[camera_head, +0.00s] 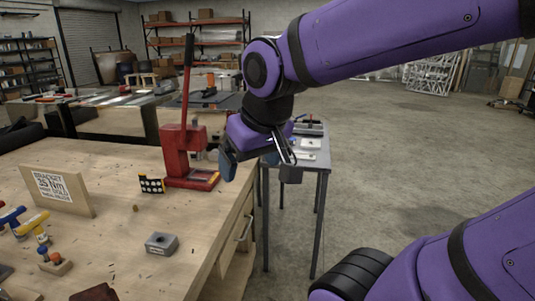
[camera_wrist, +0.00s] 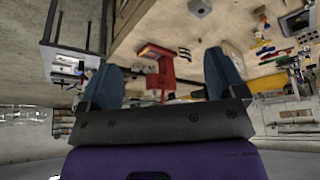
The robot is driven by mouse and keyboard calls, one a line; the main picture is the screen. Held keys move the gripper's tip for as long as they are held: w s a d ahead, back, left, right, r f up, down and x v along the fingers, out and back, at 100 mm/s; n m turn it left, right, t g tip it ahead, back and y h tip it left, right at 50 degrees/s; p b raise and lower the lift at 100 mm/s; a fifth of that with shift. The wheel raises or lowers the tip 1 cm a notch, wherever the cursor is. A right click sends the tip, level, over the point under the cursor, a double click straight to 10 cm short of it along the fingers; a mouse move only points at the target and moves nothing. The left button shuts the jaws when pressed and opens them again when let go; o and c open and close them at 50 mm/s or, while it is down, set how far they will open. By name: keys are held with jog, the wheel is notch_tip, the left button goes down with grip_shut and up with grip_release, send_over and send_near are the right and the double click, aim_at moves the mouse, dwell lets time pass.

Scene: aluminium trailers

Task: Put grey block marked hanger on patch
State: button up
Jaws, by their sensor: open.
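A small grey block (camera_head: 162,244) with a round hole in its top and a label on its front sits on the wooden workbench (camera_head: 120,225). The label is too small to read. The block also shows at the top of the wrist view (camera_wrist: 200,8). My gripper (camera_head: 250,162) is open and empty, in the air by the bench's right edge, to the right of and above the block. Its blue fingers are spread in the wrist view (camera_wrist: 165,78). I cannot surely tell which surface is the patch; a yellow-edged area (camera_head: 206,180) lies on the red press's base.
The red press (camera_head: 184,145) with a tall lever stands on the bench, with a black dotted piece (camera_head: 151,185) beside it. A wooden sign (camera_head: 60,191) and coloured tools (camera_head: 34,225) are at left. A small grey table (camera_head: 312,158) stands behind my gripper.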

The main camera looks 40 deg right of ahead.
jog(key=shift+n+y, duration=0.3)
jog(key=shift+n, duration=0.3)
jog(key=shift+s+d+r, duration=0.1)
jog(key=shift+s+r, duration=0.55)
jog(key=shift+s, duration=0.35)
jog(key=shift+s+d+r, duration=0.1)
jog(key=shift+s+r, duration=0.5)
jog(key=shift+s, duration=0.35)
